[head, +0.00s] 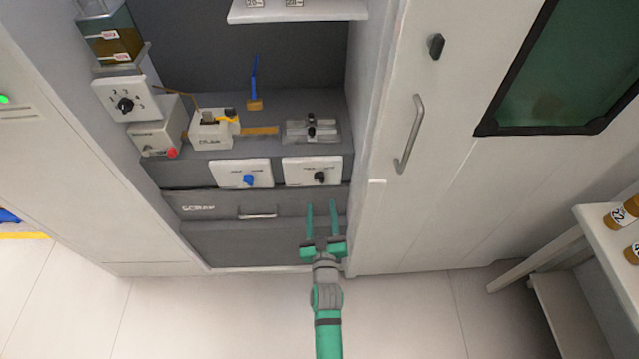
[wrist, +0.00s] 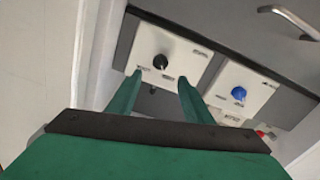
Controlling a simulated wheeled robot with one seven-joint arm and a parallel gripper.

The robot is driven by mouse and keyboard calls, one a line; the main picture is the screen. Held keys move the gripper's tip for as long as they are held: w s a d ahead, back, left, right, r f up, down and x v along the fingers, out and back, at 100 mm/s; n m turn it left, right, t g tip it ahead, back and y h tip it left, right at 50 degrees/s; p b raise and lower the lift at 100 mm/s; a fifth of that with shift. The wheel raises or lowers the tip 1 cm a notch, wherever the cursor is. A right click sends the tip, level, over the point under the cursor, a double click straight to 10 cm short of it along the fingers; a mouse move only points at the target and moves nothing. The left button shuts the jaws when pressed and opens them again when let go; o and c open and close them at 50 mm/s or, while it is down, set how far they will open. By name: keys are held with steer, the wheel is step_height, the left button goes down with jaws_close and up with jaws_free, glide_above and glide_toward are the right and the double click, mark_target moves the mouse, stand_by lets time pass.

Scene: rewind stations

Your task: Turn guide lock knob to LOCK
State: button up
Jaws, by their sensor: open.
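Two white plates sit on the grey front of the station. The left plate (head: 229,173) carries a blue knob (head: 249,179), and the right plate (head: 303,175) carries a black knob (head: 320,177). Their labels are too small to read, so I cannot tell which is the guide lock knob. My gripper (head: 322,205) is open and empty, its fingers pointing toward the black knob from just below it in the head view. In the wrist view the black knob (wrist: 160,61) appears between and beyond the fingertips (wrist: 160,80), apart from them. The blue knob (wrist: 238,92) is to their right.
A drawer handle (head: 258,215) lies below the plates. Above them are a clamp-like fixture (head: 311,130) and a white device (head: 212,132). A dial box (head: 125,103) is at upper left. A cabinet door with a handle (head: 409,135) stands right; a shelf with jars (head: 621,217) is far right.

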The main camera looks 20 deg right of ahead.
mark_target(319, 182)
steer(key=x, duration=1)
steer(key=shift+w, duration=0.15)
steer(key=c, duration=1.1)
steer(key=shift+o, duration=0.2)
steer(key=shift+a, duration=0.15)
